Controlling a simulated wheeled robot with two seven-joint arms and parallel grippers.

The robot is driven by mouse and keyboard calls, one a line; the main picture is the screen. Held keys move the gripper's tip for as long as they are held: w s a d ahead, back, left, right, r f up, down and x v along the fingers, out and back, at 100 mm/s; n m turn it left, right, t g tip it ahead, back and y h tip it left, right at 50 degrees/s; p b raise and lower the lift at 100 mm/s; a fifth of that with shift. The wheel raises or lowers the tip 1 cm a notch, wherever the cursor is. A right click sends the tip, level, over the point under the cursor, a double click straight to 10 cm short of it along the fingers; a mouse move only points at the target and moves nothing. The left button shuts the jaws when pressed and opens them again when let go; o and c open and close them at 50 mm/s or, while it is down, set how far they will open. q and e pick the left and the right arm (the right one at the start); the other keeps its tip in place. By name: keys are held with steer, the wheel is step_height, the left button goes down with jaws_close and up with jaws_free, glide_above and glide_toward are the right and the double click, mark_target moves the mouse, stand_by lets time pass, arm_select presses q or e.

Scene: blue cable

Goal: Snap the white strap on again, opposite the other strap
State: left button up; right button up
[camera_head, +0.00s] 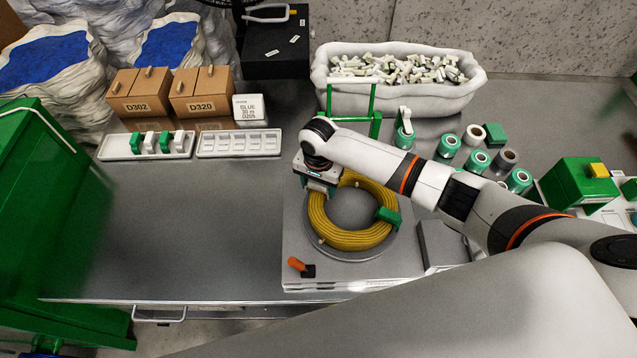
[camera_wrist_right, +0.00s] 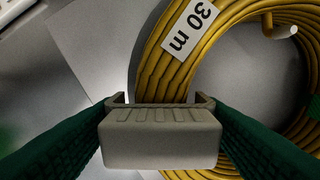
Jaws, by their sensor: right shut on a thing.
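A coil of yellow cable (camera_head: 331,231) lies on a round grey plate on the work table. A green strap (camera_head: 388,216) is around the coil's right side. My right gripper (camera_head: 318,188) is over the coil's upper-left part. It is shut on the white strap (camera_wrist_right: 160,138), whose two arms point toward the yellow cable in the right wrist view (camera_wrist_right: 163,70). I cannot tell whether the arms reach around the cable. A white "30 m" label (camera_wrist_right: 189,28) is on the coil close by. My left gripper is not in view.
An orange-handled lever (camera_head: 296,264) stands at the base's front left. A white tray (camera_head: 108,148) holds green and white straps, beside an emptier tray (camera_head: 238,143). A white bin (camera_head: 398,98) and green spools (camera_head: 447,147) stand behind. The table's left part is clear.

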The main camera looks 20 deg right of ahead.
steer(key=shift+f, duration=0.3)
stand_by(0.5)
steer(key=o, duration=0.7)
steer(key=shift+c, duration=0.2)
steer(key=shift+o, duration=0.5)
steer(key=o, duration=0.5)
steer(key=shift+c, duration=0.2)
step_height(320, 180, up, 7)
steer(key=p, duration=0.8)
